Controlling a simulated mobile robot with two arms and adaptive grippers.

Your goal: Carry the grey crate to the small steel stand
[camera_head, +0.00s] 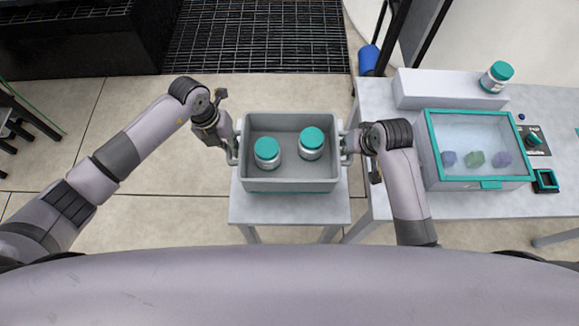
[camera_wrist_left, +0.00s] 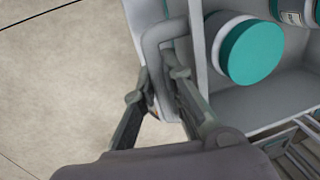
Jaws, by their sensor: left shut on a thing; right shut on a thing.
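The grey crate (camera_head: 290,184) is in the middle of the head view, over the small steel stand (camera_head: 290,210). It holds two white jars with teal lids, a left jar (camera_head: 267,153) and a right jar (camera_head: 312,142). I cannot tell whether the crate touches the stand. My left gripper (camera_head: 233,150) is shut on the crate's left handle. In the left wrist view its fingers (camera_wrist_left: 165,95) close around the handle bar (camera_wrist_left: 152,50). My right gripper (camera_head: 350,143) is shut on the right handle, partly hidden by my wrist.
A steel table (camera_head: 375,190) stands to the right, close to the stand. It carries a teal-framed case (camera_head: 475,183), a white block (camera_head: 440,88) with a jar (camera_head: 496,77) and a dial (camera_head: 535,140). A blue cylinder (camera_head: 368,59) and floor grating (camera_head: 255,35) lie behind.

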